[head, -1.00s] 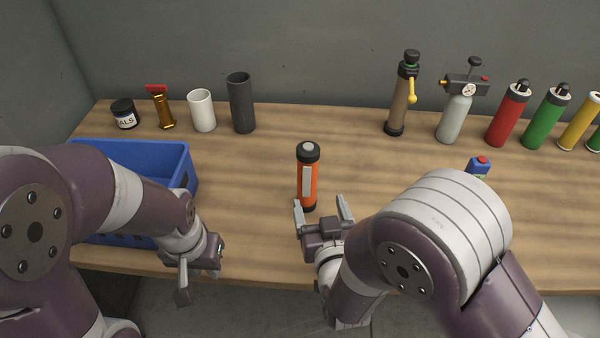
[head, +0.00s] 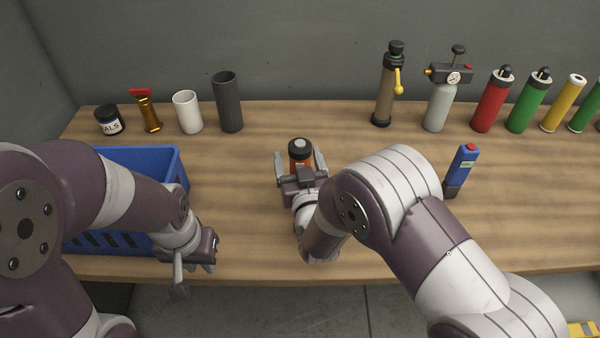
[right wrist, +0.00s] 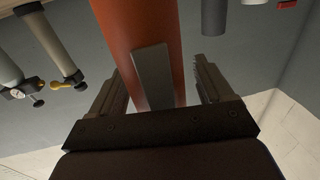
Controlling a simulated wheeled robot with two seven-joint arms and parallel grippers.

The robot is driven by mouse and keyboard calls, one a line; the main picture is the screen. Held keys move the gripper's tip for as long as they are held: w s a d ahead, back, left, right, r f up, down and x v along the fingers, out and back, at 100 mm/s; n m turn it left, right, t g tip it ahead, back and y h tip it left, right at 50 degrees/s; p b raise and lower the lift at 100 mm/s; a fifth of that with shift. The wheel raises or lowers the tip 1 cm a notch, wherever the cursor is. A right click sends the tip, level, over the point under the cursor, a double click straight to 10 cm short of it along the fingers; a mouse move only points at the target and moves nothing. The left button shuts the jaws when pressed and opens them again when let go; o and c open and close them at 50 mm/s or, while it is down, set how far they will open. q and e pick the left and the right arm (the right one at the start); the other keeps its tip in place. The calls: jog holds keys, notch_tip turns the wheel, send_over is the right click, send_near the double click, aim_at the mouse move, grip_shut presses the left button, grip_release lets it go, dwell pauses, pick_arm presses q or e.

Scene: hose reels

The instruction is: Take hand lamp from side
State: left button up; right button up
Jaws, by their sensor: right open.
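The hand lamp (head: 299,149) is an orange cylinder with a black cap, upright on the workbench. Its lower part is hidden behind my right gripper in the head view. My right gripper (head: 300,160) is open, with one finger on each side of the lamp. In the right wrist view the orange lamp body (right wrist: 146,40), with a grey strip, rises between the two spread fingers (right wrist: 165,85). Gaps show beside it, so the fingers are not closed on it. My left gripper (head: 197,268) hangs empty by the bench's front edge, its fingers apart.
A blue crate (head: 183,170) stands left on the workbench (head: 240,190). A jar (head: 108,121), a white cup (head: 187,112) and a dark cup (head: 228,102) stand behind. A blue device (head: 463,165) stands right of my right arm. Several cylinders line the back right.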

jog(key=shift+s, duration=0.1)
jog(key=c, duration=1.2)
jog(key=shift+r, duration=0.1)
